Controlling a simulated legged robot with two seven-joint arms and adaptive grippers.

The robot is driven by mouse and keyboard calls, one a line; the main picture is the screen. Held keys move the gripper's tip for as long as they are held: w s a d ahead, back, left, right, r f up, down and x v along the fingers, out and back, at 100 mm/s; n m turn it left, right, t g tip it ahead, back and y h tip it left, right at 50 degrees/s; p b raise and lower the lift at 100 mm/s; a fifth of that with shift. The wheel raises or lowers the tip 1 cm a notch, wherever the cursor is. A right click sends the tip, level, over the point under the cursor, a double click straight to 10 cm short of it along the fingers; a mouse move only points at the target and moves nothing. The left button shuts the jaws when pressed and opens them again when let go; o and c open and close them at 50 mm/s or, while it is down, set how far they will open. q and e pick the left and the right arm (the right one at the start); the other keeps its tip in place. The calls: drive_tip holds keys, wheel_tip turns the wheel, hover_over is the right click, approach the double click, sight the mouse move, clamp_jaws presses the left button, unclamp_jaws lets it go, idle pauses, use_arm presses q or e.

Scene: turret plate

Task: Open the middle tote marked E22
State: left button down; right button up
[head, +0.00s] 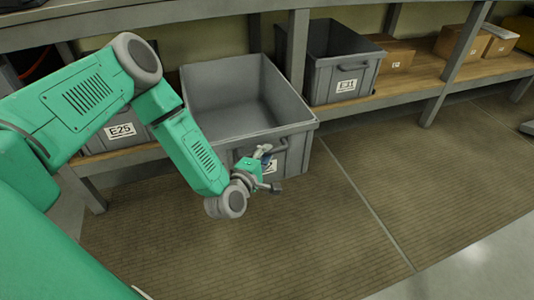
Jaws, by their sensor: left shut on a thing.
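The middle grey tote (295,118) sticks out from the shelf past its front edge, well ahead of the totes beside it. Its top is open and the inside looks empty. Its front label is mostly covered by my gripper, so I cannot read the full marking. My left gripper (268,167) is at the tote's front face, shut on its handle; the fingers hide most of the handle. My right gripper is not in view.
A tote marked E25 (120,130) stands on the left, partly behind my left arm. A tote marked E11 (345,85) stands on the right. Cardboard boxes (395,54) sit farther right. Shelf posts (297,50) flank the totes. The brown floor mat (350,220) in front is clear.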

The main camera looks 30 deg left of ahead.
use_arm(q)
drive_tip(key=c, duration=1.5)
unclamp_jaws()
drive_tip(key=shift+s+a+f, duration=0.15)
drive_tip(key=shift+s+f, duration=0.1)
drive_tip(key=shift+s, duration=0.05)
drive_tip(key=shift+w, duration=0.1)
drive_tip(key=s, duration=0.4)
drive_tip(key=s+r, duration=0.1)
drive_tip(key=s, duration=0.3)
drive_tip(key=s+r, duration=0.1)
drive_tip(key=s, duration=0.2)
drive_tip(key=shift+s+d, duration=0.4)
